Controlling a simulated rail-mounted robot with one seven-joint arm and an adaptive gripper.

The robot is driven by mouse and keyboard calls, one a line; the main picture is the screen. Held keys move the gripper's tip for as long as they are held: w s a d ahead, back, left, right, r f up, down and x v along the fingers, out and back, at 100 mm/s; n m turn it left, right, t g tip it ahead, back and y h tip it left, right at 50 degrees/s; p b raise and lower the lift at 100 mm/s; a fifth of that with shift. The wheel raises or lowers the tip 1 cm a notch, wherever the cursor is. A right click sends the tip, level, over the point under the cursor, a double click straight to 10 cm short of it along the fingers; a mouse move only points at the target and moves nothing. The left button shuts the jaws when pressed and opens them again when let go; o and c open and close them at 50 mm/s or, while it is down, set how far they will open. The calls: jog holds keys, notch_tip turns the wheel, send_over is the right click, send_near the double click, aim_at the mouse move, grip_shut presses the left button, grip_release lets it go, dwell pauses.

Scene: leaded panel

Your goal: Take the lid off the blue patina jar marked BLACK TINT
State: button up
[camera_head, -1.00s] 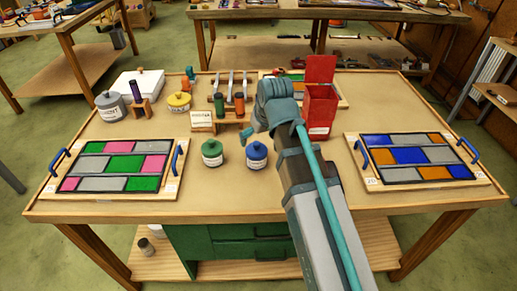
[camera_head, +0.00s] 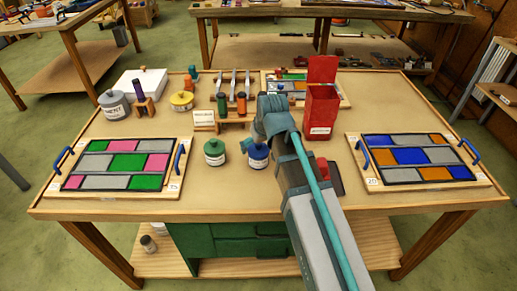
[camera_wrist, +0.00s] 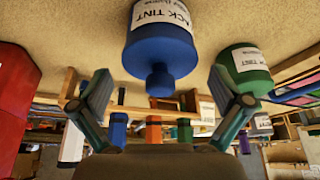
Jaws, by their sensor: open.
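The blue jar (camera_head: 257,158) stands upright near the middle of the table; its lid knob is partly hidden by my gripper in the head view. In the wrist view, which shows things upside down, the blue jar (camera_wrist: 160,50) has a white label reading "ACK TINT" and a round blue lid knob (camera_wrist: 160,80). My gripper (camera_wrist: 160,88) is open and empty, its teal fingers apart on either side of the knob in that picture. I cannot tell the remaining distance. In the head view my gripper (camera_head: 246,138) is just above and beside the blue jar.
A green jar (camera_head: 214,152) with a TINT label stands close left of the blue one. A red open box (camera_head: 321,110) stands behind right. Stained-glass panels lie left (camera_head: 125,163) and right (camera_head: 412,157). A small rack (camera_head: 205,120) with bottles is behind the jars.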

jog(key=shift+c, duration=0.2)
jog(key=c, duration=1.1)
jog(key=shift+o, duration=0.2)
jog(key=shift+r, duration=0.1)
